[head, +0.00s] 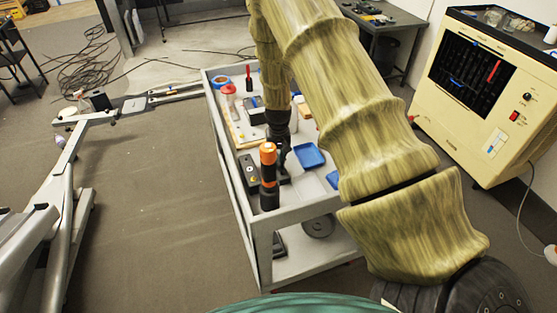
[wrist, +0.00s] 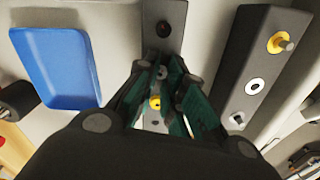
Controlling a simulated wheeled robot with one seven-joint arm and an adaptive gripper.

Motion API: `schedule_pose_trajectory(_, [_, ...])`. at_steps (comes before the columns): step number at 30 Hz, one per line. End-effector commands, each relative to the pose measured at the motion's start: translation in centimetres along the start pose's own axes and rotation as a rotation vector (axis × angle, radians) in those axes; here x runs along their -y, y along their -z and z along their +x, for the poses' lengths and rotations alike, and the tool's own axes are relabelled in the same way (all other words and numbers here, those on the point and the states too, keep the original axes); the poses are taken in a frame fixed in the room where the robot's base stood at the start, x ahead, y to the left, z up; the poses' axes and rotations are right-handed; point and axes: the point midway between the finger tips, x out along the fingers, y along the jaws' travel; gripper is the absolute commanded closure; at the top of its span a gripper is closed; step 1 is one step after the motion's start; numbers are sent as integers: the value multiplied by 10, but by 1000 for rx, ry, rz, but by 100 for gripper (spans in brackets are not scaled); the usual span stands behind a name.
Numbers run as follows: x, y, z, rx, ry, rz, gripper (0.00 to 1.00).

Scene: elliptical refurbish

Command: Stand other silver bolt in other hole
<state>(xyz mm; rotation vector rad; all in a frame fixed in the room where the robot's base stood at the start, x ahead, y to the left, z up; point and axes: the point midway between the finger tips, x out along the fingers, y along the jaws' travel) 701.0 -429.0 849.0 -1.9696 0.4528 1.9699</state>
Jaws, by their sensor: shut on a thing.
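My gripper (wrist: 163,75) points down over the cart in the wrist view. Its fingers are closed on a small silver bolt (wrist: 162,72), mostly hidden between the tips. Below the fingers lies a narrow grey block (wrist: 163,10) with a dark hole (wrist: 163,28) and a yellow-ringed spot (wrist: 155,103). Whether the bolt touches the block cannot be told. To the right, a second dark block (wrist: 262,62) has a silver bolt (wrist: 287,45) standing in a yellow ring, plus a white-ringed hole (wrist: 255,86). In the head view my gripper (head: 283,160) is low over the cart, its tips partly hidden.
A blue tray (wrist: 55,65) lies left of the gripper in the wrist view. In the head view an orange and black flashlight (head: 268,175) stands on the cart (head: 300,212) near its front left corner.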

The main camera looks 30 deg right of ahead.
Motion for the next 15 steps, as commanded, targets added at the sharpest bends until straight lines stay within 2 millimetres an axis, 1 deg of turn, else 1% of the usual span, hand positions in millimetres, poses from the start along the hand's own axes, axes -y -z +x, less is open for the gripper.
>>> schedule_pose_trajectory(15, [0,0,-13,-1,0,1,100])
